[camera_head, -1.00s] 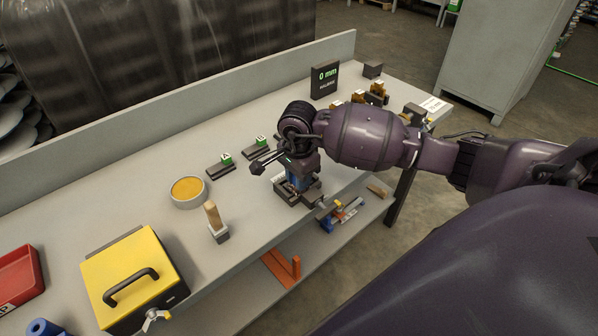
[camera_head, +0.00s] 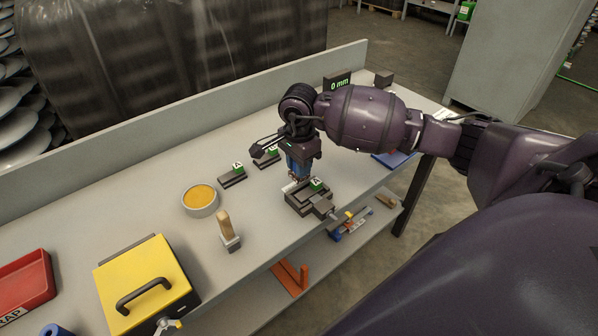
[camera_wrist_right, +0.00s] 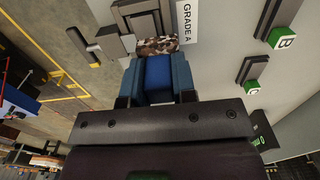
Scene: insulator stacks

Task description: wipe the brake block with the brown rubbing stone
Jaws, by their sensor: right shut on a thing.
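My right gripper (camera_head: 299,176) hangs over the back edge of the dark vise-like fixture (camera_head: 305,199), at the bench's front edge. A green tag (camera_head: 317,184) sits on the fixture. A dark block in the fixture, probably the brake block (camera_wrist_right: 141,21), shows beside a white "GRADE A" plate (camera_wrist_right: 187,22). I cannot tell whether stone and block touch. My left gripper is out of view.
Dark holders with green tags (camera_head: 232,176) stand behind. A pot of yellow stuff (camera_head: 200,201), a wooden-handled block (camera_head: 226,232), a yellow box (camera_head: 146,281) and a red tray (camera_head: 24,280) stand left. Clear bench (camera_head: 262,205) lies between pot and fixture.

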